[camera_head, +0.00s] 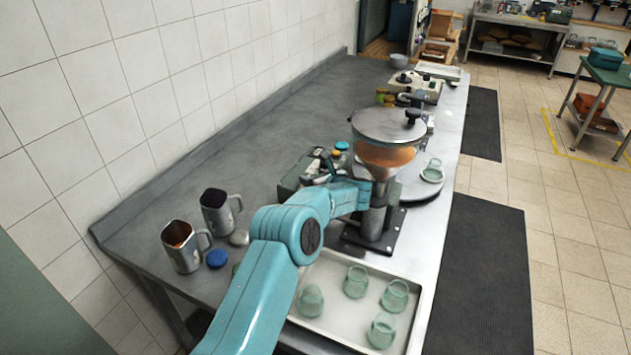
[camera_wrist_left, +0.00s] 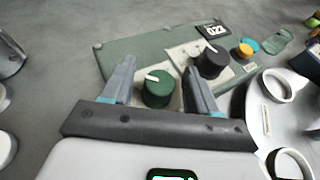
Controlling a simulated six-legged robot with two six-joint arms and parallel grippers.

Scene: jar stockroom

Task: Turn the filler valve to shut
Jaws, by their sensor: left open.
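The filler (camera_head: 385,157), a hopper with a round metal lid, stands on a dark base on the bench in the head view. Beside it is a green control box (camera_wrist_left: 130,50), also in the head view (camera_head: 293,178). The box carries a green knob (camera_wrist_left: 157,92) with a white pointer mark and a black knob (camera_wrist_left: 212,62). Which part is the filler valve is not labelled readably. My left gripper (camera_wrist_left: 158,72) is open, its fingers on either side of the green knob; contact cannot be told. My right gripper is out of view.
A metal tray (camera_head: 330,270) with several green glass jars lies at the bench front. Two metal jugs (camera_head: 183,247) (camera_head: 217,212) stand left, near a blue lid (camera_head: 217,259). A round plate (camera_head: 422,185) with jars is right of the filler. The bench's back left is clear.

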